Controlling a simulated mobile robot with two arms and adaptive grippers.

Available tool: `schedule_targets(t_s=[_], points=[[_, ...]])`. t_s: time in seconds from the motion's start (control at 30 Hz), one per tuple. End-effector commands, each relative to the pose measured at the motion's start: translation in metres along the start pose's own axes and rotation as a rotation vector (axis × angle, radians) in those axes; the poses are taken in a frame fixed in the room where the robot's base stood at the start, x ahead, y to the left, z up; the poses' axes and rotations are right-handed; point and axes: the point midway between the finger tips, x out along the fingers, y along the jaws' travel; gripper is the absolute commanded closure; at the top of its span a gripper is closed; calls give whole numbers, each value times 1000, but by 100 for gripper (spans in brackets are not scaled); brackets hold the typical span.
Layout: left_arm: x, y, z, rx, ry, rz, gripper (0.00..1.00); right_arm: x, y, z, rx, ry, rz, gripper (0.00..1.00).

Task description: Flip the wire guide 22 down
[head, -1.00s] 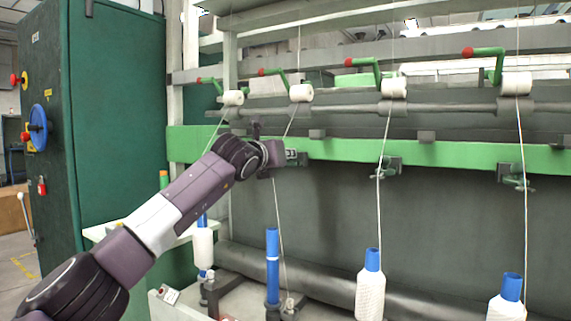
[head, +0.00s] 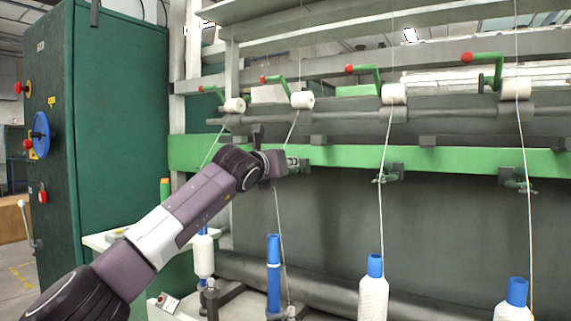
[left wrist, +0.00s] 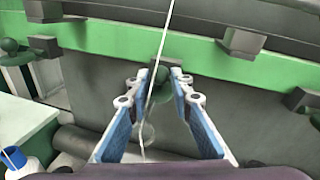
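My left gripper (head: 298,164) is at the green rail, at the second thread from the left in the head view. The left wrist view shows its two blue-padded fingers (left wrist: 161,77) apart. A small dark green wire guide (left wrist: 158,88) sits between and beyond the fingertips, partly hidden by them. I cannot tell whether the fingers touch it. A white thread (left wrist: 167,35) runs between the fingers. No number shows on any guide, so I cannot confirm which is 22. My right gripper is not in view.
Similar guides hang below the green rail (head: 455,157) to the right, one at the third thread (head: 390,173) and one at the fourth (head: 517,180). Blue-topped bobbins (head: 374,290) stand below. White rollers (head: 394,94) and red-tipped levers (head: 365,70) are above. A green cabinet (head: 120,130) stands left.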

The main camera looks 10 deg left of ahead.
Motion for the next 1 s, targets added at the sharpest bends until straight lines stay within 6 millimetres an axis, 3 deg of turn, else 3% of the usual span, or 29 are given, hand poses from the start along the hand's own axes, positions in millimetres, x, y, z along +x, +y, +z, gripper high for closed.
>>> schedule_targets(t_s=[0.13, 0.57, 1.0], points=[[1, 1, -5, -1, 7, 3, 64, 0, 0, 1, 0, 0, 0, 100], [-5, 2, -1, -1, 1, 1, 64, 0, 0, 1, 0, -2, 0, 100], [-62, 1, 0, 0, -2, -1, 64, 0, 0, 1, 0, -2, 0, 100]])
